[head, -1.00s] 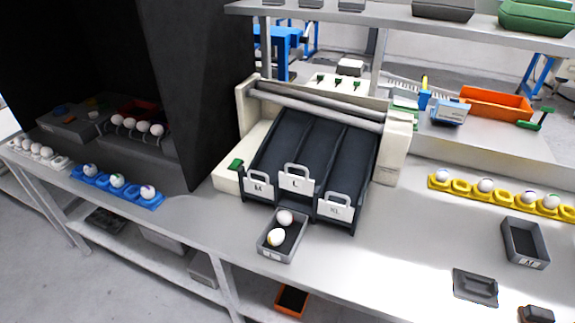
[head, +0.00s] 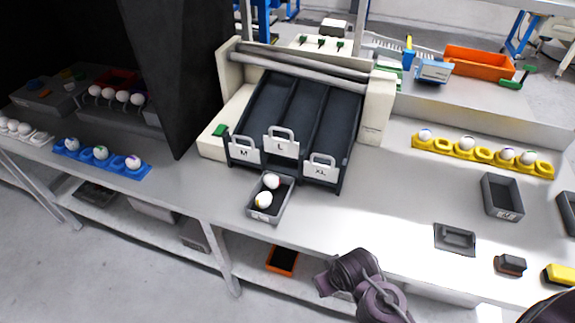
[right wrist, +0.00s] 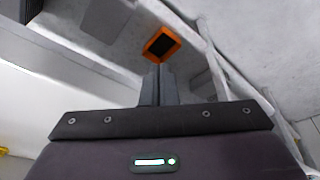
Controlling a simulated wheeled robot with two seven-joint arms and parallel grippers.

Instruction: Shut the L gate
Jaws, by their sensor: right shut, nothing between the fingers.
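The L gate (head: 281,144) is a white plate with a loop handle, in the middle of the dark three-lane chute (head: 300,105). It sits higher than the M gate (head: 243,151) on its left and the XL gate (head: 320,166) on its right, with a dark gap below it. A grey box (head: 281,208) with two white eggs stands in front of it. My right gripper's fingers (right wrist: 158,70) are together and empty in the right wrist view, above the floor side of the bench. My right arm shows at the bottom of the head view. My left gripper is out of view.
A blue egg tray (head: 125,170) lies left, a yellow egg tray (head: 485,158) right. A grey box (head: 503,213) and a flat grey piece (head: 455,238) lie at right. An orange bin (head: 282,260) is below the bench top. Bench between box and yellow tray is clear.

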